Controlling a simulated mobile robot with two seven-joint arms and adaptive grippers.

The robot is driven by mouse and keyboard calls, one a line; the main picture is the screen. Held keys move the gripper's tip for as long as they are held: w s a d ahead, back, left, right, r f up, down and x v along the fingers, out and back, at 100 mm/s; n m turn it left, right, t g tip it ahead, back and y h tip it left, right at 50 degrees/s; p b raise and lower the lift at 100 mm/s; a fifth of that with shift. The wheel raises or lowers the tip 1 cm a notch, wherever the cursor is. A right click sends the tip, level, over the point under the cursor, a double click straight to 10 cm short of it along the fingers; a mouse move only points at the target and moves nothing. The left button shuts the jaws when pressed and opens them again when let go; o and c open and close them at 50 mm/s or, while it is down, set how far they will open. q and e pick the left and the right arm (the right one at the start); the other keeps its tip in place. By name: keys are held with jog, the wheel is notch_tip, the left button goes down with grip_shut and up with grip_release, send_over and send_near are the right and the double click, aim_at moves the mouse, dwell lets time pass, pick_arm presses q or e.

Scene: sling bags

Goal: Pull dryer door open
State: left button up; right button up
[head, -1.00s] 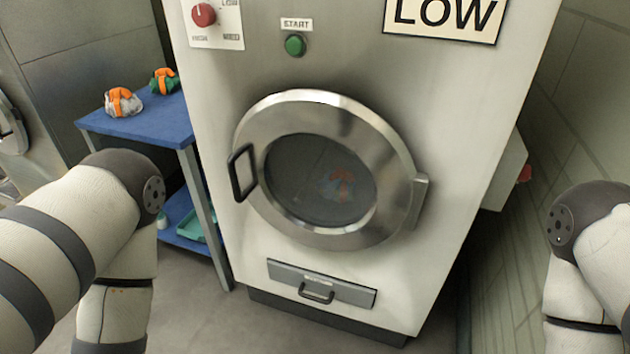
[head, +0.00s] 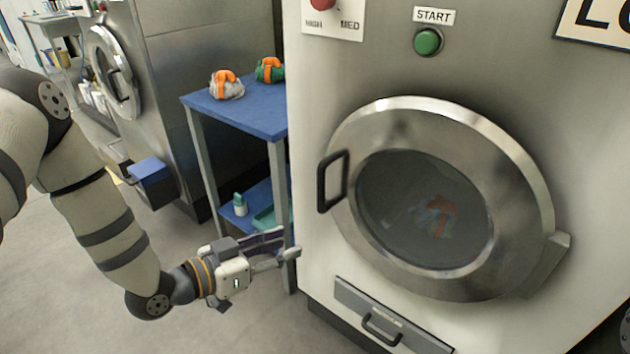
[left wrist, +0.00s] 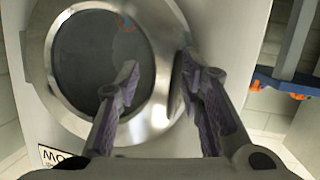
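The dryer door (head: 525,190) is a round metal ring with dark glass, shut on the pale dryer front. Its black loop handle (head: 322,180) is on the door's left edge. My left gripper (head: 290,255) is open and empty, below and left of the handle and apart from it in the head view. Orange and white cloth shows through the glass. My right gripper is out of view.
A blue-topped table (head: 255,112) with two wrapped bundles stands left of the dryer. A green START button (head: 428,42) is above the door, and a drawer with a handle (head: 385,322) is below. Open floor lies at the lower left.

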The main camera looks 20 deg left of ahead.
pick_arm(q)
jog(key=w+a+r+m+t+h, duration=0.2)
jog(key=w+a+r+t, duration=0.1)
jog(key=r, duration=0.3)
jog(key=b, duration=0.2)
send_over(320, 209)
jog(key=w, duration=0.1)
jog(key=shift+r, duration=0.2)
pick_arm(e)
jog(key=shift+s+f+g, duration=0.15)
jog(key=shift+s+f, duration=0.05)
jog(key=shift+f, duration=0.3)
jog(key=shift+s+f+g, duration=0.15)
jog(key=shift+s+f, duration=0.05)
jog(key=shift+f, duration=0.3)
pick_arm(q)
jog(key=shift+c, duration=0.6)
jog(key=shift+a, duration=0.1)
grip_shut()
